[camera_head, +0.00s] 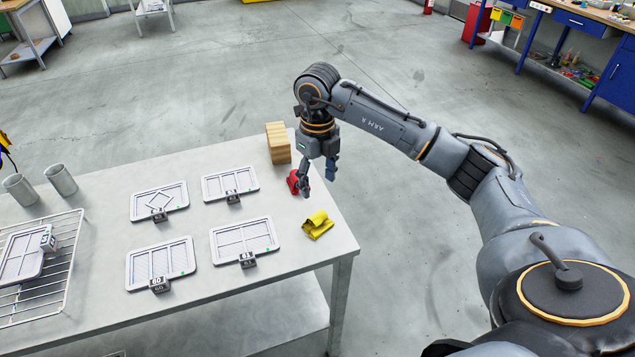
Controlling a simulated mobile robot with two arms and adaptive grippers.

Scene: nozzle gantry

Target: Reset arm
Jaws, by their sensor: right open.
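My right arm reaches in from the right, and its gripper (318,183) points down over the right end of the white table (200,158). Its fingers are apart and I see nothing between them. A red object (293,182) is just left of the fingers, partly hidden by them; I cannot tell whether they touch. A folded yellow object (318,226) lies on the table in front of the gripper. My left gripper is not in view.
A wooden block stack (278,143) stands at the table's back edge. Several framed plates with black tags, such as this one (244,241), lie mid-table. Two grey cups (61,180) and a wire rack (62,262) are at left. Floor behind is open.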

